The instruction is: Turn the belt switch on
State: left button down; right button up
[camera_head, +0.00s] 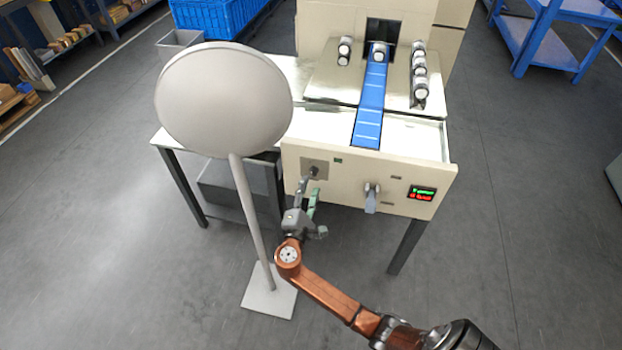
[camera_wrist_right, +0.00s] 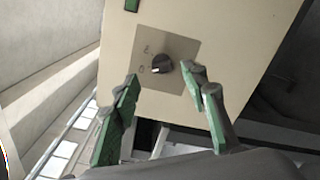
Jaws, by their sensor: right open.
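The belt switch (camera_wrist_right: 161,67) is a dark rotary knob on a square grey plate on the machine's cream front panel, with small marks beside it. In the head view the switch (camera_head: 314,170) sits at the left of the panel. My right gripper (camera_head: 309,185) is just in front of and below it. In the right wrist view the open right gripper (camera_wrist_right: 162,82) has one green-padded finger on each side of the knob, apart from it. Whether a finger touches the plate I cannot tell. My left gripper is not in view.
A grey lever handle (camera_head: 371,198) and a lit display (camera_head: 422,193) are farther right on the panel. A blue conveyor belt (camera_head: 370,105) runs above. A round grey disc on a pole (camera_head: 224,98) stands close on the left. Open floor lies in front.

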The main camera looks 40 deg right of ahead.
aim_at(314, 174)
jog(key=b+x, duration=0.1)
jog(key=x, duration=0.3)
jog(key=shift+f, duration=0.15)
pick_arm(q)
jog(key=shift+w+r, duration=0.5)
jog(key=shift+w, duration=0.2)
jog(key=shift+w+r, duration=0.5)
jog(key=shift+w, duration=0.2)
pick_arm(e)
jog(key=shift+w+d, duration=0.45)
jog(key=shift+c, duration=0.7)
grip_shut()
